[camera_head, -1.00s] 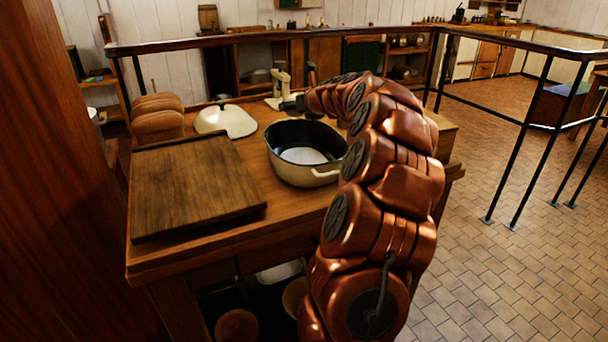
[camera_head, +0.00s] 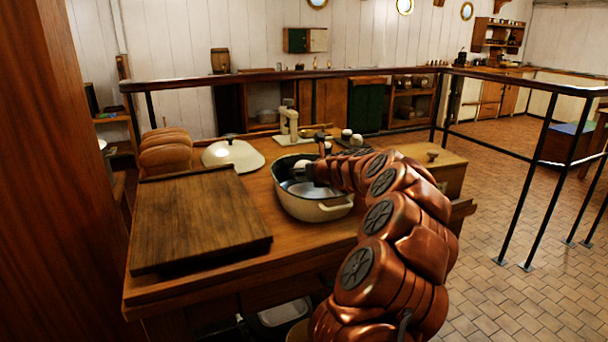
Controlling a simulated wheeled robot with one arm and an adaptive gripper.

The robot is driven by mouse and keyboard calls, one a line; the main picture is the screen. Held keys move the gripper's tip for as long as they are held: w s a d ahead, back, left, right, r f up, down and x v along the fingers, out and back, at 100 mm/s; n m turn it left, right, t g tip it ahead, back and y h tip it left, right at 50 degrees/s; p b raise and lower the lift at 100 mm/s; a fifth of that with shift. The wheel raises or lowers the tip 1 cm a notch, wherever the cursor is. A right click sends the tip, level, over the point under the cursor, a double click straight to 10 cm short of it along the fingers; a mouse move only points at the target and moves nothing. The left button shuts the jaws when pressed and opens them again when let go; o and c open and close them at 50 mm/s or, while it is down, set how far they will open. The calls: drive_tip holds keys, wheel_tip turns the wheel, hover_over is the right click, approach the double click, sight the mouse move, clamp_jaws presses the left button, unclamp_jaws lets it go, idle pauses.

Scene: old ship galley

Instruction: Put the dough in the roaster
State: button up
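The roaster (camera_head: 300,208) is an oval cream pot with a dark rim and a handle at its near end, standing uncovered on the wooden table. Its domed cream lid (camera_head: 233,154) lies on the table to its left. My gripper (camera_head: 308,173) is over the roaster's right part, low at the opening, with my copper arm reaching in from the right. A small pale rounded shape (camera_head: 301,169) shows at the fingertips; it may be the dough, but I cannot tell whether it is gripped. The fingers are too small and dark to read. A pale patch shows inside the roaster.
A wooden board (camera_head: 198,218) covers the table's front left, with brown loaves (camera_head: 165,151) behind it. A cream mixer or scale (camera_head: 289,122) and small pale jars (camera_head: 346,136) stand behind the roaster. A dark railing (camera_head: 390,72) runs behind the table.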

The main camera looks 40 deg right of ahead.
drive_tip(key=shift+f, duration=0.55)
drive_tip(key=o, duration=1.3)
drive_tip(key=shift+r, duration=0.5)
drive_tip(key=shift+s+r, duration=0.25)
drive_tip(key=p+v, duration=0.1)
drive_tip(key=v, duration=1)
drive_tip(key=shift+s+a+r, duration=0.1)
drive_tip(key=shift+s+a, duration=0.1)
drive_tip(key=shift+r+p, duration=0.1)
drive_tip(key=shift+p, duration=0.2)
